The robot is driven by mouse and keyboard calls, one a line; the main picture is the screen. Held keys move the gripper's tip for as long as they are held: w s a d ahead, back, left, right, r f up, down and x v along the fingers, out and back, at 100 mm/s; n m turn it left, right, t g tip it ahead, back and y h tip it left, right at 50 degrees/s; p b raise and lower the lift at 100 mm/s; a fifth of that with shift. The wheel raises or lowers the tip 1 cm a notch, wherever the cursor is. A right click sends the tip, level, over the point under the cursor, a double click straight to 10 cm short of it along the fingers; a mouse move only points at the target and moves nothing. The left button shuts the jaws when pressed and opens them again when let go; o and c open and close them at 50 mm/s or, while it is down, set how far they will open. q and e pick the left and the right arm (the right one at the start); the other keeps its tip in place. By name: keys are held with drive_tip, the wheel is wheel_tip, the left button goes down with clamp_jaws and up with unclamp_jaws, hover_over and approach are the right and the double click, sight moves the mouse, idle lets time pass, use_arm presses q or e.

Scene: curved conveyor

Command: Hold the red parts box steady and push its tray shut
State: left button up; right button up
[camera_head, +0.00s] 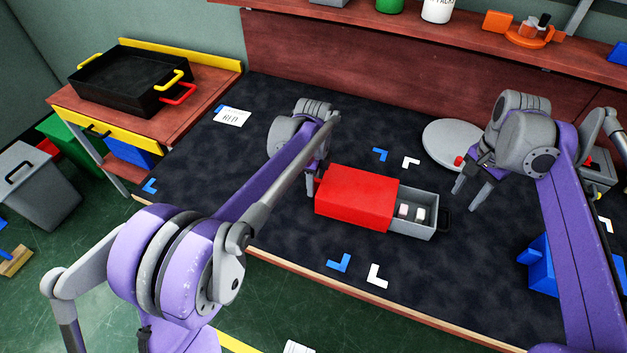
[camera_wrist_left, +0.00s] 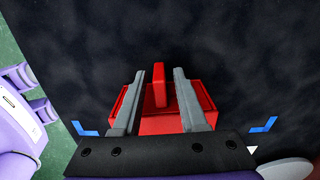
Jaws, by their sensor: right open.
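The red parts box (camera_head: 352,196) stands on the dark mat in the middle of the table. Its grey tray (camera_head: 418,233) sticks out to the right, with small white parts inside and a black handle (camera_head: 444,218) at its end. My left gripper (camera_head: 312,182) is at the box's left end. In the left wrist view, its fingers (camera_wrist_left: 160,72) are apart on both sides of an upright red tab (camera_wrist_left: 160,92) on the box, with gaps showing. My right gripper (camera_head: 471,189) is open and empty, up and right of the tray handle.
A round grey disc (camera_head: 445,139) lies behind my right gripper. Blue and white corner marks (camera_head: 340,262) lie on the mat. A blue holder (camera_head: 540,267) is at the right. A black bin (camera_head: 125,85) stands on the left side table.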

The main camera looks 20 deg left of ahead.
use_arm(q)
clamp_jaws()
idle(3.6)
